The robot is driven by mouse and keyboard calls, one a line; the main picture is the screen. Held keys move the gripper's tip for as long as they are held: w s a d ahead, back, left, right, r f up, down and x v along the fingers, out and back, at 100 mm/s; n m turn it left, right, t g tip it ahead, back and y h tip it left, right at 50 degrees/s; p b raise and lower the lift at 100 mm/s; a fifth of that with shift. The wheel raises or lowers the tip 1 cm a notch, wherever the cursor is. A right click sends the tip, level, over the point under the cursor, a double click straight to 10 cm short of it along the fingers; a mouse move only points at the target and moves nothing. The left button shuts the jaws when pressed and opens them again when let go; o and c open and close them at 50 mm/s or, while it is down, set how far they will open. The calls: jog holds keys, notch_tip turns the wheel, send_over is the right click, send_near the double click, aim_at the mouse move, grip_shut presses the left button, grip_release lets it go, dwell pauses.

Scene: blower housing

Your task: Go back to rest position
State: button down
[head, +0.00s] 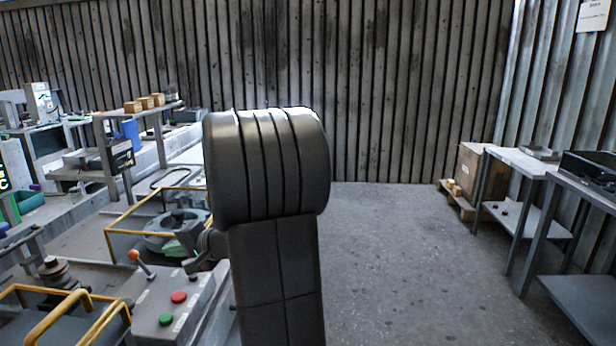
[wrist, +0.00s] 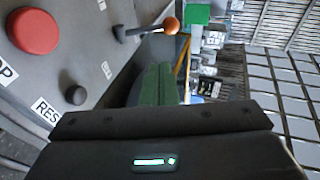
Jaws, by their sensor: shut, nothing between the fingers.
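My gripper (wrist: 158,72) is shut and empty; its green fingers lie together in the wrist view. In the head view its green fingers (head: 174,248) show beside my dark upright arm, which hides part of the wrist. The gripper is just above the far part of a grey control panel (head: 150,306), near a lever with an orange ball (head: 134,255). The ball also shows in the wrist view (wrist: 172,25), beyond the fingertips. Whether the gripper touches the panel or lever cannot be told.
The panel carries a red button (head: 179,297) and a green button (head: 166,319). Behind it a yellow rail (head: 125,215) surrounds a round grey housing (head: 172,222). Metal tables (head: 535,163) stand at the right. The floor (head: 400,260) between is clear.

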jog(key=shift+d+f+y+b, duration=0.4)
jog(key=shift+f+y+b, duration=0.1)
jog(key=shift+b, duration=0.55)
jog(key=shift+s+d+r, duration=0.1)
jog(key=shift+d+r, duration=0.05)
